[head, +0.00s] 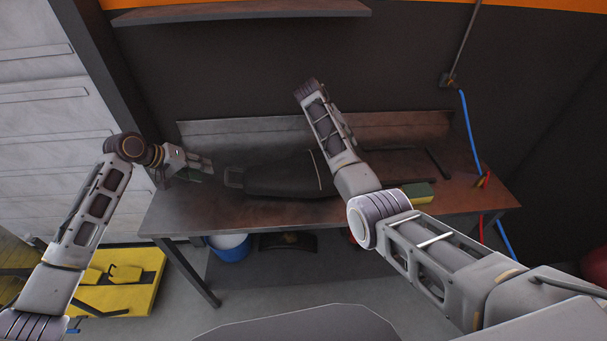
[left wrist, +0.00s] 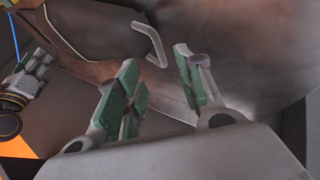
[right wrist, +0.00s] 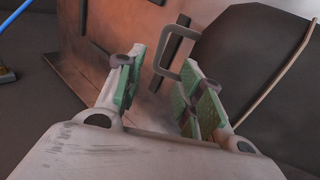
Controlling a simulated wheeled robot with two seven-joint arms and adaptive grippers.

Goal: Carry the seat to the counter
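The seat (head: 280,175) is long and dark with a pale strap across it. It appears to lie on the brown metal counter (head: 190,212); my right arm hides part of it. In the right wrist view the seat (right wrist: 245,55) is at the upper right, with a grey bracket (right wrist: 186,73) beyond the fingers. My left gripper (head: 205,167) is just left of the seat's left end, apart from it. Its fingers (left wrist: 157,60) are open and empty, with a bracket (left wrist: 155,40) beyond them. My right gripper (right wrist: 158,65) is open and empty; the arm hides it in the head view.
A yellow-green block (head: 418,193) sits near the counter's front right. A blue bucket (head: 230,247) stands below the counter. A shelf (head: 240,11) hangs above, a blue hose (head: 468,130) runs down at right, and a yellow lift (head: 120,290) is at lower left.

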